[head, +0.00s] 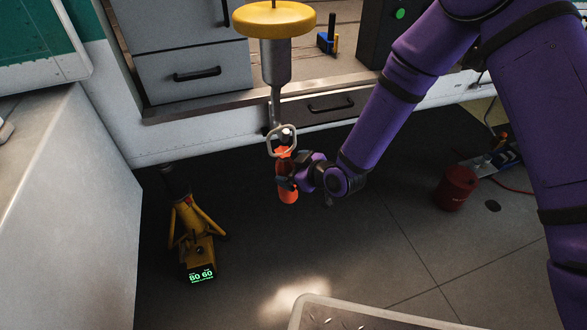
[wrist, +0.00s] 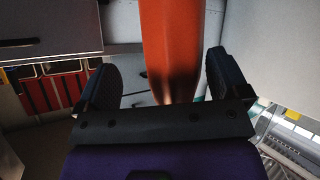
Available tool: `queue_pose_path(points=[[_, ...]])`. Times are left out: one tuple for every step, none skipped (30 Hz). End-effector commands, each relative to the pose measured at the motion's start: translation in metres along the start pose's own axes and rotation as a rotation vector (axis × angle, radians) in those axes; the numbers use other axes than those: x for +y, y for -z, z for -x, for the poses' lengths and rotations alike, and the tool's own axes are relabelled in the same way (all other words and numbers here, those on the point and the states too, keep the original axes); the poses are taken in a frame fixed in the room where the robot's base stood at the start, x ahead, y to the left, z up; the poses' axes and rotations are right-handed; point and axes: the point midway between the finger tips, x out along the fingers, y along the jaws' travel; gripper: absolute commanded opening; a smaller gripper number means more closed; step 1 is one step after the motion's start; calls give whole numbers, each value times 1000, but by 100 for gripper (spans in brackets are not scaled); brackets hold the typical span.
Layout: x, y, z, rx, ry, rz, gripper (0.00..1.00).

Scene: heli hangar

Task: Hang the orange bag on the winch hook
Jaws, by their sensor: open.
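The orange bag (head: 287,180) is upright and narrow, below the winch hook (head: 276,112). A pale ring-shaped loop (head: 271,147) at its top overlaps the hook's lower end; I cannot tell for sure whether the hook carries it. The hook hangs under a grey cylinder (head: 275,62) with a yellow disc on top. My gripper (head: 285,184) is around the bag's middle, reaching in from the right. In the wrist view the bag (wrist: 170,40) stands between my two spread fingers (wrist: 160,82), with gaps visible on both sides.
A yellow stand with a green-lit display (head: 197,245) is on the floor at left. A red can (head: 456,188) stands at right. Behind the hook is a ledge with grey drawers (head: 190,72). A metal-edged plate (head: 350,318) is at the bottom. Dark floor between is clear.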

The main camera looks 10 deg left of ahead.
Motion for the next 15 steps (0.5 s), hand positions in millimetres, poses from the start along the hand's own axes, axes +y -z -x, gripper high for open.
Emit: queue_pose_path(points=[[0, 0, 0, -1, 0, 0, 93], [0, 0, 0, -1, 0, 0, 93], [0, -2, 0, -4, 1, -1, 93], [0, -2, 0, -4, 1, -1, 93], [0, -2, 1, -4, 1, -1, 93], [0, -2, 2, -4, 1, -1, 93], [0, -1, 3, -3, 1, -1, 93], [0, -1, 5, -3, 0, -1, 93], [0, -1, 9, -3, 0, -1, 93], [0, -1, 12, -4, 0, -1, 93], [0, -1, 17, -4, 0, -1, 93], [0, -1, 23, -3, -1, -1, 93], [0, 0, 28, -2, -1, 0, 93], [0, 0, 34, -2, -1, -1, 93], [0, 0, 42, -3, 0, 0, 93]])
